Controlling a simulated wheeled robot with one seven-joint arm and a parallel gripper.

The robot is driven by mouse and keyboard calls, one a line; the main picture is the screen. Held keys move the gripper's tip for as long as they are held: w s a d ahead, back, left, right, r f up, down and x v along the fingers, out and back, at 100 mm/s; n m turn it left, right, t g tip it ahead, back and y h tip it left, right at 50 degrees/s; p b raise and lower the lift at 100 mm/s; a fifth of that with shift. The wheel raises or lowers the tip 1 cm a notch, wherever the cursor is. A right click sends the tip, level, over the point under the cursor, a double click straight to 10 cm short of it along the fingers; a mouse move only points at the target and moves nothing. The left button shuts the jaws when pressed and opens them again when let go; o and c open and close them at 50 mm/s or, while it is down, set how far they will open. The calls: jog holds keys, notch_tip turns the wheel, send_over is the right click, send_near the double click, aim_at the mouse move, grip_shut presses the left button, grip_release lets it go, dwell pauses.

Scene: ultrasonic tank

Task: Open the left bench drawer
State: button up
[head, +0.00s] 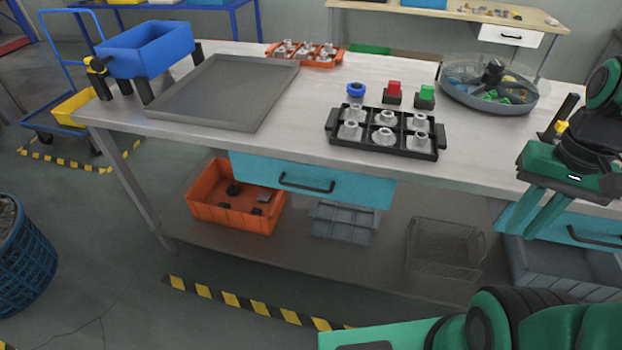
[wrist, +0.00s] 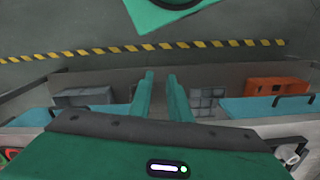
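The left bench drawer (head: 262,169) has a teal front with a dark bar handle (head: 306,183), under the bench's front edge. It looks shut. In the wrist view, turned around, this drawer (wrist: 245,107) is at the right, its handle (wrist: 292,99) partly in view. My gripper (head: 519,229) is at the right of the head view, pointing down near the right drawer, well right of the left handle. In the wrist view its two green fingers (wrist: 161,74) are apart with nothing between them.
A second teal drawer (head: 565,226) is at the right. The bench top (head: 300,130) holds a grey tray (head: 225,92), a black fixture tray (head: 333,138) and a round divided tray (head: 530,100). An orange crate (head: 215,213) stands on the lower shelf. The striped floor in front is open.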

jog(key=w+a+r+n, duration=0.1)
jog(key=w+a+n, duration=0.15)
jog(key=w, duration=0.25)
jog(key=w+a+r+n, duration=0.1)
jog(key=w+a+n, duration=0.1)
jog(key=w+n, duration=0.25)
jog(key=n+t+h, duration=0.1)
jog(key=n+t, duration=0.1)
jog(key=n, duration=1.1)
send_over(305, 188)
jog(key=s, duration=0.2)
notch_tip(305, 188, down, 6)
jog(key=f, duration=0.3)
jog(key=w+f, duration=0.1)
jog(key=f, duration=0.2)
jog(key=w+f, duration=0.1)
jog(key=f, duration=0.2)
jog(key=shift+f, duration=0.15)
